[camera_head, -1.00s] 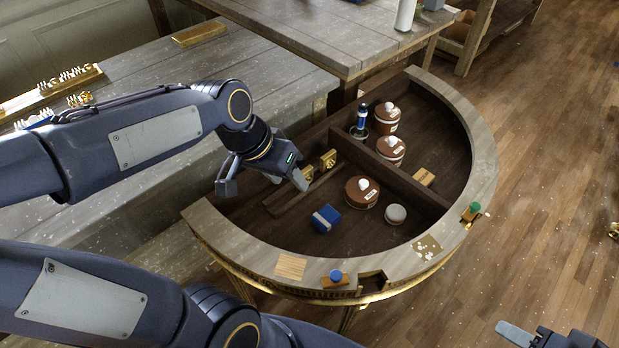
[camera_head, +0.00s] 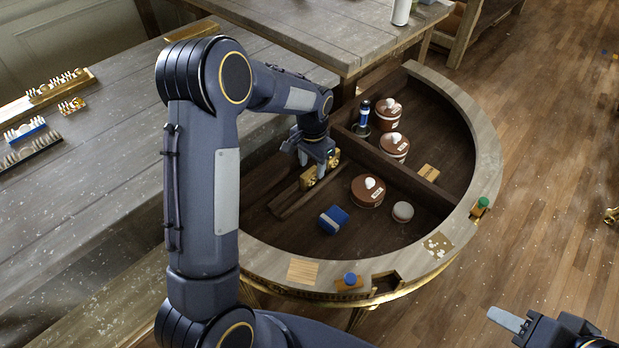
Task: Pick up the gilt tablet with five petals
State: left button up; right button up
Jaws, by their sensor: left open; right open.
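Two small gilt tablets stand in a slotted wooden rack (camera_head: 300,193) inside the half-round console. One gilt tablet (camera_head: 333,159) shows at the rack's far end, and the other gilt tablet (camera_head: 308,180) is just nearer. Their petals are too small and partly covered to count. My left gripper (camera_head: 312,166) is open, fingers pointing down, right over these tablets and partly hiding them. I cannot tell whether it touches either one. My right gripper (camera_head: 508,323) is open and empty at the bottom right, away from the console, partly cut off by the frame.
In the console (camera_head: 470,110) stand brown lidded pots (camera_head: 368,190), a blue bottle (camera_head: 363,112), a blue box (camera_head: 333,219) and a grey-lidded jar (camera_head: 403,211). A divider (camera_head: 400,175) crosses it. Brush-like items (camera_head: 30,140) lie on the left table (camera_head: 110,150).

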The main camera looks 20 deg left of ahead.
aim_at(310, 172)
pick_arm(q)
jog(key=f, duration=0.4)
jog(key=shift+s+a+f, duration=0.15)
jog(key=shift+s, duration=0.15)
jog(key=shift+c, duration=0.3)
grip_shut()
